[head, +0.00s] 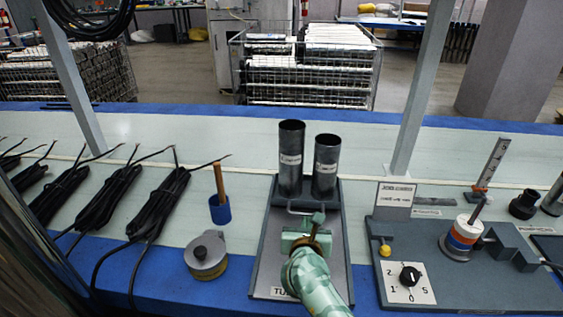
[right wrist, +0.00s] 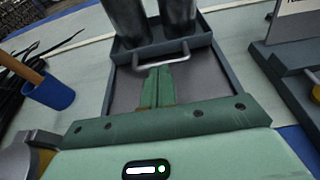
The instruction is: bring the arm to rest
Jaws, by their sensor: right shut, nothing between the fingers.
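My right arm, green and camouflage-patterned, reaches in from the bottom middle of the head view. Its green gripper (head: 313,226) is over the dark tray (head: 261,270) and hides part of its floor. In the right wrist view the fingers (right wrist: 157,87) are together with nothing between them. They point toward the tray's handle (right wrist: 160,53); whether they touch it I cannot tell. Two dark metal tubes, a taller left one (head: 290,160) and a shorter right one (head: 326,168), stand upright at the tray's far end. My left gripper does not show.
Left of the tray are a blue cup (head: 219,211) with a wooden-handled tool, a round grey-and-yellow item (head: 206,256) and several black cable bundles (head: 155,205). At right is a grey board (head: 480,290) with a dial (head: 408,278) and a stacked ring part (head: 462,238). Grey uprights frame the bench.

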